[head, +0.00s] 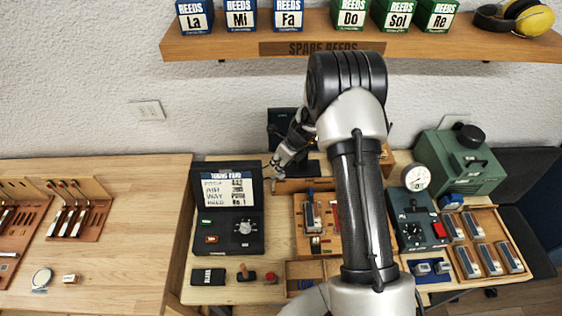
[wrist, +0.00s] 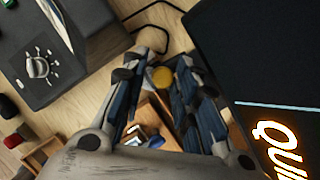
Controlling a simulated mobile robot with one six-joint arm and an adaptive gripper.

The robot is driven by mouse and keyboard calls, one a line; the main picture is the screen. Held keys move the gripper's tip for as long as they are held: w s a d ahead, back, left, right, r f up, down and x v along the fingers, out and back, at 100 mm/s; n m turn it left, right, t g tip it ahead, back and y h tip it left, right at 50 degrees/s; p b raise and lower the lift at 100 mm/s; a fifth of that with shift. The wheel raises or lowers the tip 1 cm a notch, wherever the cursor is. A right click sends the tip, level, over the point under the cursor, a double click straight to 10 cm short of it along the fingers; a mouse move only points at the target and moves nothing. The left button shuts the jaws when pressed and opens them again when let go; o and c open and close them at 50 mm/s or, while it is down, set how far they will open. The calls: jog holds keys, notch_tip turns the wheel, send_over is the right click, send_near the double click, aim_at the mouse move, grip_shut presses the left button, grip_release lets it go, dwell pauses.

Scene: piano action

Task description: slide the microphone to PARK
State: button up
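I cannot make out the microphone or a PARK label for certain in either view. A round yellow-brass piece (wrist: 162,77) shows between my fingers in the wrist view; I cannot tell whether it belongs to the microphone. My gripper (head: 274,184) points down beside the right edge of the tuning-card box (head: 226,240), in front of the dark display (head: 281,122). In the wrist view my gripper (wrist: 155,76) has its fingers apart, with a visible gap around the brass piece. My arm hides part of the bench middle.
The dark display shows close on the right in the wrist view (wrist: 262,60), with glowing letters. A wooden reed tray (head: 299,238) lies in front of my gripper. A green machine (head: 455,165) and a dark control box (head: 418,222) stand right. The left bench (head: 120,255) has bare space.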

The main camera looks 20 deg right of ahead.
jog(key=v, duration=1.2)
jog(key=s+a+r+n+b, duration=0.4)
jog(key=s+r+n, duration=0.2)
jog(key=s+n, duration=0.2)
jog(key=s+a+r+n+b, duration=0.4)
jog(key=s+a+r+n, duration=0.1)
jog(key=s+n, duration=0.25)
jog(key=s+f+n+h+b, duration=0.2)
jog(key=s+n+b, duration=0.3)
jog(key=s+n, duration=0.9)
jog(key=s, duration=0.3)
jog(key=shift+s+f+n+t, duration=0.2)
jog(key=shift+f+n+t, duration=0.1)
jog(key=shift+f+n, duration=0.1)
dwell(0.8)
